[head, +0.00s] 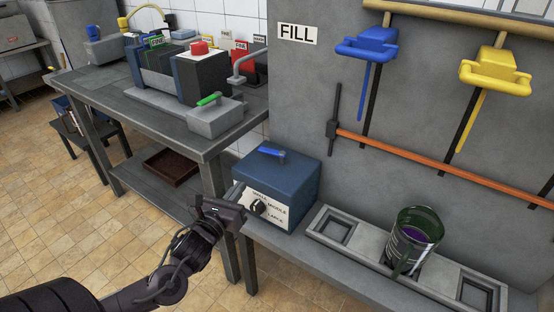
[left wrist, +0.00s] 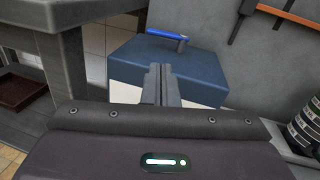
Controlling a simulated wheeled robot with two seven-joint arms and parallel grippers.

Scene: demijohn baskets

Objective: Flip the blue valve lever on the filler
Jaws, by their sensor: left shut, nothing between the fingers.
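The filler is a blue box (head: 284,180) with a white front panel and a black dial (head: 258,207), standing on the grey bench below the FILL sign. The blue valve lever (head: 272,151) lies on its top, toward the back left. In the left wrist view the lever (left wrist: 167,34) shows above the blue box (left wrist: 190,70), roughly level, its pivot near its right end. My left gripper (head: 238,193) is shut and empty, in front of the box's left front edge. In the left wrist view its closed fingers (left wrist: 161,72) point toward the box, apart from the lever. My right gripper is not in view.
A dark green container (head: 413,238) stands in a grey tray (head: 356,245) right of the filler. Blue (head: 370,45) and yellow (head: 497,70) hanging fixtures and an orange bar (head: 440,168) are on the wall. A cluttered grey table (head: 190,135) stands left. Space above the filler is clear.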

